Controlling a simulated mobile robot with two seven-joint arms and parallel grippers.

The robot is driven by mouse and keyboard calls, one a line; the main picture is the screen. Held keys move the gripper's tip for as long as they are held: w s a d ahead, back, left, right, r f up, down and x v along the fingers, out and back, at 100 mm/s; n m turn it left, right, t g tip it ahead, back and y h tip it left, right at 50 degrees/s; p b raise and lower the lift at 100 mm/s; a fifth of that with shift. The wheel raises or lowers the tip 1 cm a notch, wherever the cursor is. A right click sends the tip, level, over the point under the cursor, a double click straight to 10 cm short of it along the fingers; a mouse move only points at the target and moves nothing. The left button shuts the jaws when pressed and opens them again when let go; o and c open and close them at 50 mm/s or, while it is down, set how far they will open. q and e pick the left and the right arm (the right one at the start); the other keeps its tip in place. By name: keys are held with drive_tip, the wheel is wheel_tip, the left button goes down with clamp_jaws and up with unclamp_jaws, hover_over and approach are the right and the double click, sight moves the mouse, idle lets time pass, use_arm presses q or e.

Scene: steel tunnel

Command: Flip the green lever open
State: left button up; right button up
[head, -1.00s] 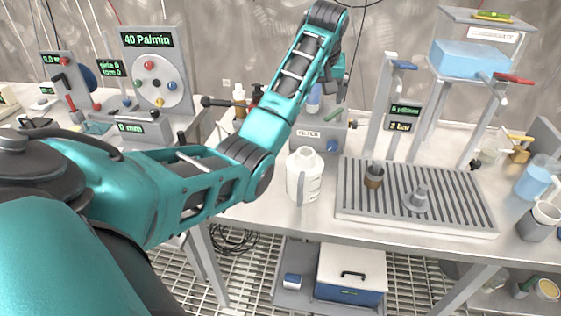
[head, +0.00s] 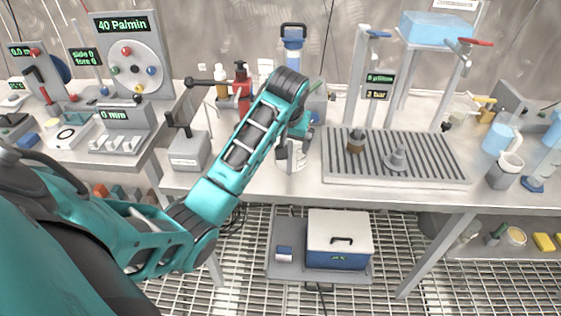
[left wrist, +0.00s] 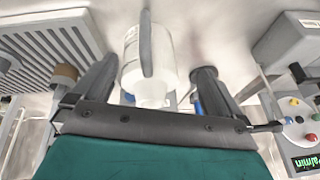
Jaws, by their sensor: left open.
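I cannot clearly tell the lever's position. My left gripper (head: 293,150) is low over the bench, left of the ribbed tray, with a white jug (head: 300,158) at its fingers. In the left wrist view the jug (left wrist: 150,60) lies between the two spread dark fingers of my gripper (left wrist: 152,85). The gripper is open; contact with the jug cannot be told. My right gripper is out of view.
A dial panel (head: 128,60) stands left. A lidded box (head: 339,228) is below the bench.

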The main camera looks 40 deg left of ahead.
use_arm(q)
drive_tip(key=shift+m, duration=0.6)
drive_tip(key=shift+s+d+f, duration=0.55)
drive_tip(key=shift+s+f, duration=0.25)
drive_tip(key=shift+s, duration=0.1)
drive_tip(key=shift+s+d+f, duration=0.55)
drive_tip(key=shift+s+f, duration=0.25)
drive_tip(key=shift+s, duration=0.1)
drive_tip(key=shift+c, duration=0.4)
